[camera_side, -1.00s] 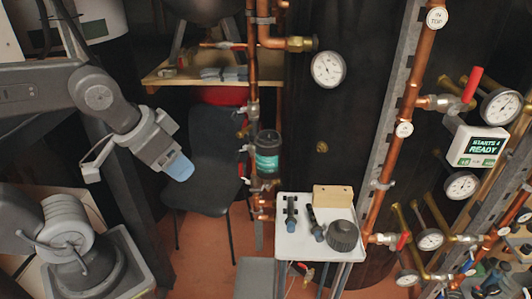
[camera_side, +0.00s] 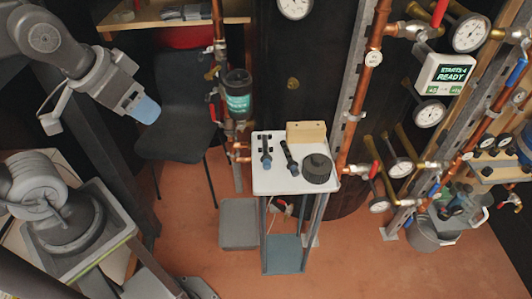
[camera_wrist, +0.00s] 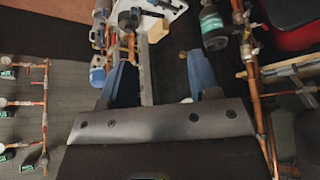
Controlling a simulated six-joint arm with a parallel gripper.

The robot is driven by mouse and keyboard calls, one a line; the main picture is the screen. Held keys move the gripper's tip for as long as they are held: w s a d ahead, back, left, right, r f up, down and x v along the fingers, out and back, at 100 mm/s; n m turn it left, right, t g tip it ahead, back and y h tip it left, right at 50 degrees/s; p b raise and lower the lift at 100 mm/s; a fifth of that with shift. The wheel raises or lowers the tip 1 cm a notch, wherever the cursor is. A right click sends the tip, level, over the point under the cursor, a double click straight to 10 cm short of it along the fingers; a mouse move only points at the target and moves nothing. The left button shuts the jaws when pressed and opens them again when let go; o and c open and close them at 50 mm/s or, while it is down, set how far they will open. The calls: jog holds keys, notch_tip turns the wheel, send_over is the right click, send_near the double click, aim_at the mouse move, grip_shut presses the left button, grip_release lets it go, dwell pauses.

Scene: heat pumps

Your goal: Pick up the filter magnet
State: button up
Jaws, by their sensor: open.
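I cannot tell for certain which piece is the filter magnet. The dark filter canister (camera_side: 237,95) with a teal label is on the copper pipe behind the table. My gripper (camera_side: 146,109) is left of the table, well apart from it. In the wrist view my gripper (camera_wrist: 161,78) has its two blue fingers spread, with nothing between them.
A wooden block (camera_side: 306,132) stands at the table's back edge. Copper pipes (camera_side: 362,95) with gauges and valves rise to the right. A black chair (camera_side: 181,105) is behind my gripper. A grey box (camera_side: 238,222) is on the floor left of the table.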

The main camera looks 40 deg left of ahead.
dwell(0.4)
jog(key=n+g+y, duration=0.2)
jog(key=n+g, duration=0.5)
jog(key=n, duration=0.2)
send_over(268, 164)
jog(key=w+d, duration=0.2)
jog(key=w+d+x, duration=0.1)
jog(key=d+x, duration=0.1)
jog(key=x, duration=0.8)
jog(key=w+d+f+x, duration=0.1)
jog(key=w+d+x, duration=0.1)
jog(key=x, duration=1.8)
jog(key=s+x, duration=0.1)
jog(key=x, duration=0.4)
